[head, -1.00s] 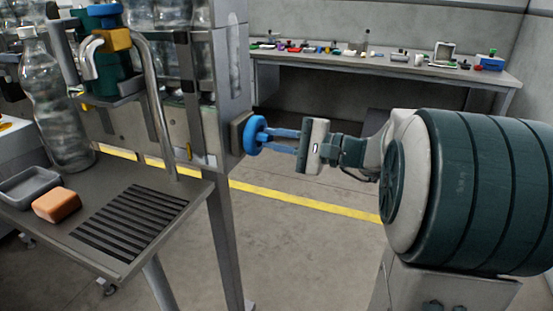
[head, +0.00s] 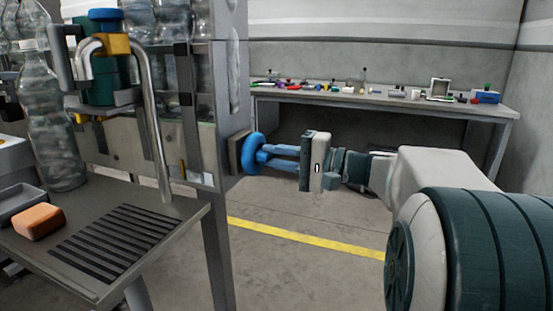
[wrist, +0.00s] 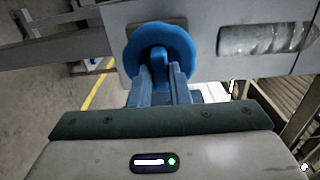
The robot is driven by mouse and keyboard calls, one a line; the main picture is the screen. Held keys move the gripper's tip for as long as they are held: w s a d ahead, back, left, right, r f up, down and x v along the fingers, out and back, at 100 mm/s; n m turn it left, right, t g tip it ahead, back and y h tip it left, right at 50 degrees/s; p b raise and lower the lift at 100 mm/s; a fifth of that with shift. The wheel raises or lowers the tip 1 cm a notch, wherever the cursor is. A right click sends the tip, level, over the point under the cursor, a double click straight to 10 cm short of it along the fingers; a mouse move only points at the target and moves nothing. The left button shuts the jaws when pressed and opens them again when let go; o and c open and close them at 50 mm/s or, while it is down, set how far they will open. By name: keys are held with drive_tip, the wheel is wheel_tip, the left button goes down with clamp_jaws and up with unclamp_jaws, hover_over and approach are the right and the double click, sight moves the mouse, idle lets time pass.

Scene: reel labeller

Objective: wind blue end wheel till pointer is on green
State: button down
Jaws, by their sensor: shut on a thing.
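The blue end wheel (head: 252,153) sits on a grey plate at the right end of the machine. In the wrist view the wheel (wrist: 163,45) is a round blue disc straight ahead, with a blue bar across its middle. My gripper (head: 270,154) reaches it from the right, its two blue fingers at the wheel's face. In the wrist view my gripper (wrist: 160,72) is shut on the wheel's middle bar. No pointer or green mark can be made out in either view.
A grey table (head: 75,268) with a slatted grille, an orange block (head: 38,221) and a dark tray (head: 20,203) stands at the left. Bottles stand in the machine. A long bench (head: 420,103) with small items runs along the back wall. The floor between is clear.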

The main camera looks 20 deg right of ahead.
drive_tip(key=c, duration=1.4)
unclamp_jaws()
drive_tip(key=shift+o, duration=0.2)
drive_tip(key=p+v, duration=0.1)
drive_tip(key=v, duration=1.3)
drive_tip(key=shift+p, duration=0.3)
